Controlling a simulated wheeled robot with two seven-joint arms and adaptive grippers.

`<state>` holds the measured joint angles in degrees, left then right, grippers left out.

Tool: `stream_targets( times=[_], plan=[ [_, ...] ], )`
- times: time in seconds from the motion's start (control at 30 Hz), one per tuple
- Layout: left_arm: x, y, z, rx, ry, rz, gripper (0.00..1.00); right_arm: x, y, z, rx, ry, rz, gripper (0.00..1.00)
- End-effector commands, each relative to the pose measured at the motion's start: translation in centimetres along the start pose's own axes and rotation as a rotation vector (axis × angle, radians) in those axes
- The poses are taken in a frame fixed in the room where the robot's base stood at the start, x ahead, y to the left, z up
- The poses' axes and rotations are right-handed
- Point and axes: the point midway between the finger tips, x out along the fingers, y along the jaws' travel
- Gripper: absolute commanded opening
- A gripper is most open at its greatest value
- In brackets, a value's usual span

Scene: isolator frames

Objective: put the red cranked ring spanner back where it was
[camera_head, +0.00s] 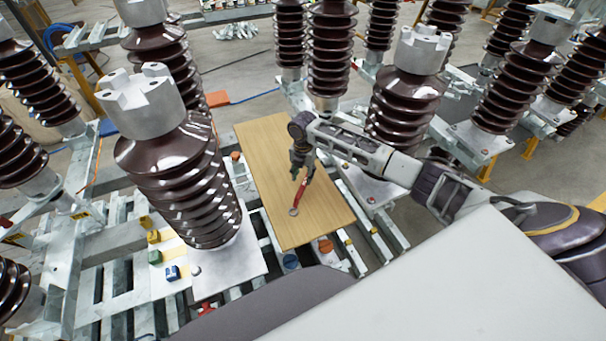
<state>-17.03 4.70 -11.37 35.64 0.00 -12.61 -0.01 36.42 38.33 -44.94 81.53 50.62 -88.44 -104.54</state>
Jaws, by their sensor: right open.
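The red cranked ring spanner (300,194) is on or just above a wooden board (281,228), with its grey ring end towards me. My right gripper (302,173) comes in from the right and points down at the far end of the spanner. Its jaws are open around or beside the handle; I cannot tell which. The gripper hides the spanner's far end. My left gripper is not in view.
Tall brown ribbed insulators (187,183) with grey metal caps stand left, behind and right of the board. Yellow, green and blue small blocks (155,257) sit on the frame at left. Grey metal rails (358,225) run beside the board. The board's near part is clear.

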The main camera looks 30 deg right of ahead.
Motion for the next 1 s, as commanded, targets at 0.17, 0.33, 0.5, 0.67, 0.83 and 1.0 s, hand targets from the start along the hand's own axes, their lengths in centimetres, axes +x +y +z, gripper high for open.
stream_targets(
  times=[0.17, 0.33, 0.5, 0.67, 0.83, 1.0],
  plan=[
    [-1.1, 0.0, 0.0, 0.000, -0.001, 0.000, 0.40, -1.2, 0.0, 0.0, 0.000, 0.000, 0.000, 0.40],
    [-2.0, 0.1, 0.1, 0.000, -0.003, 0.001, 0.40, -2.0, 0.0, 0.0, 0.000, 0.000, 0.000, 0.40],
    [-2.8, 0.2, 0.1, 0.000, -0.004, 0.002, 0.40, -2.9, 0.0, 0.0, 0.000, 0.000, 0.000, 0.40],
    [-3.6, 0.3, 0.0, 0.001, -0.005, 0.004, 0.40, -3.7, 0.0, 0.0, 0.000, 0.000, 0.000, 0.40],
    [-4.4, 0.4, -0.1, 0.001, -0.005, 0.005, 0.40, -4.5, 0.0, 0.0, 0.000, 0.000, 0.000, 0.40],
    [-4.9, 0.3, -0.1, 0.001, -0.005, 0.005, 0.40, -5.1, 0.0, 0.0, 0.000, 0.000, 0.000, 0.40]
  ],
)
